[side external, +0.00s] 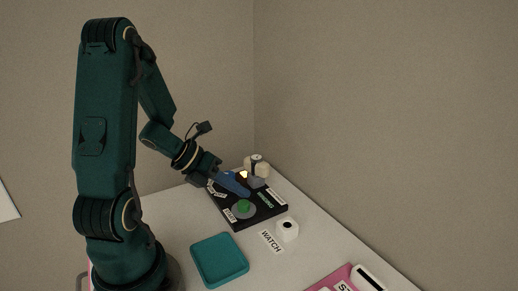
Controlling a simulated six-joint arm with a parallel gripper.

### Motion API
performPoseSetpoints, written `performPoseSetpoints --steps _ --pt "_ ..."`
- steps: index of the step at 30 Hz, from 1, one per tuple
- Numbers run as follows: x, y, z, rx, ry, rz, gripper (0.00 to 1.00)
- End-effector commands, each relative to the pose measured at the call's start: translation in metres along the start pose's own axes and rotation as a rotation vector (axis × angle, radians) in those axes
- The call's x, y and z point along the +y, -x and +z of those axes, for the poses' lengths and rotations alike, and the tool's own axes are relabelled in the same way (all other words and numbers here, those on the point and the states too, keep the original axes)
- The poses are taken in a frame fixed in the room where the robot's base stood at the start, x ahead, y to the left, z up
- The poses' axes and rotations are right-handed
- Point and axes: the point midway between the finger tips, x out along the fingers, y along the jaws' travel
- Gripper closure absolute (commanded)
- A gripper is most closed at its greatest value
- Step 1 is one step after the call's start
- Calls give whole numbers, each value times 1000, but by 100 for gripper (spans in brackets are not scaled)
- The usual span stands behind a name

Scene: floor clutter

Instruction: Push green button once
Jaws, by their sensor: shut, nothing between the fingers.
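A green button (243,205) on a grey round base sits on the near part of a black panel (238,224), which lies on the pale table. My gripper (247,193) has blue fingers, shut and empty. In the side external view its fingertips appear just above and behind the green button, over the panel. I cannot tell the height of the gap. The gripper hides part of the panel's middle.
A white round object (287,229) stands beside a "WATCH" label (270,241). A teal tray (219,261) and a pink item (340,281) lie nearer.

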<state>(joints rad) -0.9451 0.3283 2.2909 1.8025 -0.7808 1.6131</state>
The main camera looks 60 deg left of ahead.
Motion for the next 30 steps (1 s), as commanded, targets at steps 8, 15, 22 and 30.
performPoseSetpoints --steps 8,15,22,30 --pt "-8 10 9 -5 -7 -1 100" --pt "-20 26 20 -4 -6 -1 100" --pt "-25 35 26 -1 -1 0 100" --pt "-25 35 25 0 1 0 100"
